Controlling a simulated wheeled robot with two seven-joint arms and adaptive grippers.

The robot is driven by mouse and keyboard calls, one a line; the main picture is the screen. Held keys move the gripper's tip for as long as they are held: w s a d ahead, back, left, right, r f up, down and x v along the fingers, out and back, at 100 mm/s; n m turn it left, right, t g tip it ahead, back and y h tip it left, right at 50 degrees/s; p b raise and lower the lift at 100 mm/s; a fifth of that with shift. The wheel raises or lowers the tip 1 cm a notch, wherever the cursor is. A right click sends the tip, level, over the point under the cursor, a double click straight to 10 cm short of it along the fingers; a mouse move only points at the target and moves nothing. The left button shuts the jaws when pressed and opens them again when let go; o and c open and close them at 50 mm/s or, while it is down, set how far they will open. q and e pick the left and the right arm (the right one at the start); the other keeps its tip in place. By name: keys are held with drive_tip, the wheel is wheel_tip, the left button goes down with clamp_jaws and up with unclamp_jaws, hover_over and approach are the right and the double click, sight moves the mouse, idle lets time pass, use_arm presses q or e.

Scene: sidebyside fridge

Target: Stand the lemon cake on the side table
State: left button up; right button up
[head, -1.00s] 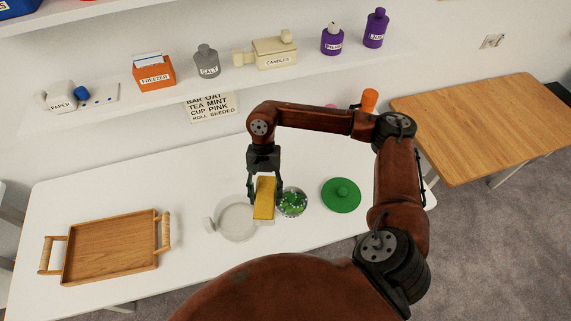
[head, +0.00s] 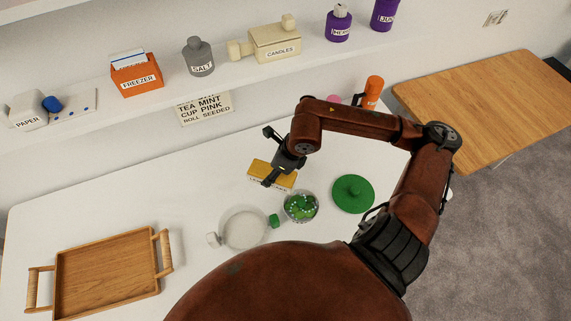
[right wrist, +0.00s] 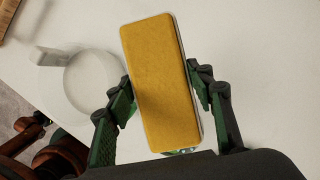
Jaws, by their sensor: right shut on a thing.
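The lemon cake (head: 259,170) is a yellow block with a white label edge, partly covered by my gripper in the head view. My right gripper (head: 271,160) is shut on it, fingers on either side. In the right wrist view the cake (right wrist: 160,85) lies between the green-padded fingers, its yellow broad face towards the camera. It appears above the white table; the exact gap is unclear. The side table (head: 485,105), with a wooden top, stands at the right, apart from the white table. My left gripper is not in view.
On the white table (head: 130,205) are a wooden tray (head: 110,270), a pale round dish (head: 245,230), a glass bowl with green contents (head: 300,207), and a green lid (head: 352,194). An orange bottle (head: 372,93) stands behind. A shelf above holds containers. The side table is bare where visible.

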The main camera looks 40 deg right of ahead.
drive_tip(key=shift+w+d, duration=0.15)
drive_tip(key=shift+d, duration=0.15)
drive_tip(key=shift+m, duration=0.3)
drive_tip(key=w+d+f, duration=0.1)
drive_tip(key=d+f, duration=0.1)
drive_tip(key=d, duration=0.1)
drive_tip(key=w+d+f, duration=0.2)
drive_tip(key=d+f, duration=0.1)
drive_tip(key=d, duration=0.1)
drive_tip(key=w+d+f, duration=0.2)
drive_tip(key=d+f, duration=0.1)
drive_tip(key=d, duration=0.1)
drive_tip(key=shift+w+d+f, duration=0.1)
drive_tip(key=shift+w+f, duration=0.15)
drive_tip(key=shift+w+d+f, duration=0.1)
drive_tip(key=shift+d+f, duration=0.1)
drive_tip(key=shift+f, duration=0.15)
drive_tip(key=shift+w+d+f, duration=0.1)
drive_tip(key=shift+d+f, duration=0.05)
drive_tip(key=shift+f, duration=0.75)
drive_tip(key=shift+d+f, duration=0.1)
drive_tip(key=shift+f, duration=0.8)
drive_tip(key=o, duration=1.6)
drive_tip(key=shift+f, duration=0.1)
